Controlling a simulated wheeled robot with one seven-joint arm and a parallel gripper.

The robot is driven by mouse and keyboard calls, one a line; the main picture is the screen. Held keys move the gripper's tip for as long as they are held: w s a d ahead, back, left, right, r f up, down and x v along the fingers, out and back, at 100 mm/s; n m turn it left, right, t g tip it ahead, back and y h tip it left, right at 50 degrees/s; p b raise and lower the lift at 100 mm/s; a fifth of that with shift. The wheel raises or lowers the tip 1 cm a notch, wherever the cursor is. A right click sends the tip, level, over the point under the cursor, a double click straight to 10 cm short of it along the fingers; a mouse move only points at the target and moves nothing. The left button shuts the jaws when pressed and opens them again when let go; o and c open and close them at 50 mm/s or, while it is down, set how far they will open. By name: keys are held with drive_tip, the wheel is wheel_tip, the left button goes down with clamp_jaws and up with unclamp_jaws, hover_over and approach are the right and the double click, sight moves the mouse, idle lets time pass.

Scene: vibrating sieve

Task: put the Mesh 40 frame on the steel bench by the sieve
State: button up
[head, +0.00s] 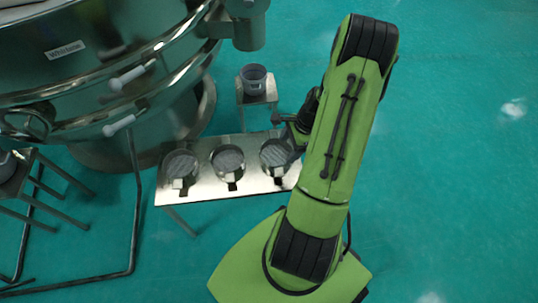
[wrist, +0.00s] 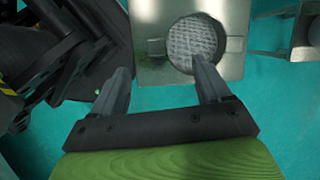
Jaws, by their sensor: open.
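The steel bench (head: 205,180) stands beside the sieve. Three round mesh frames lie on it in a row: a left one (head: 181,164), a middle one (head: 228,158) and a right one (head: 274,153). Each has a small pale tab at its front; no mesh number is readable, so I cannot tell which is Mesh 40. My gripper (head: 296,130) is at the right end of the bench, close to the right frame and partly hidden by my arm. In the wrist view my gripper (wrist: 161,68) is open with nothing between its fingers; a round mesh (wrist: 193,42) shows beyond the right finger.
The large steel sieve (head: 95,75) with clamps fills the upper left. A small stand with a grey container (head: 254,80) is behind the bench. Another small stand (head: 22,170) is at the far left. The green floor on the right is clear.

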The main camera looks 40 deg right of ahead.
drive_tip(key=w+a+r+n+h, duration=0.1)
drive_tip(key=a+r+n+h, duration=0.1)
drive_tip(key=a+r+n, duration=0.6)
drive_tip(key=w+a+r+n+h, duration=0.1)
drive_tip(key=a+r+n, duration=0.35)
drive_tip(key=r, duration=0.75)
drive_tip(key=s+a+r+n+t, duration=0.3)
drive_tip(key=s+a+r+n, duration=0.6)
drive_tip(key=s+a+n, duration=0.2)
drive_tip(key=shift+r, duration=0.2)
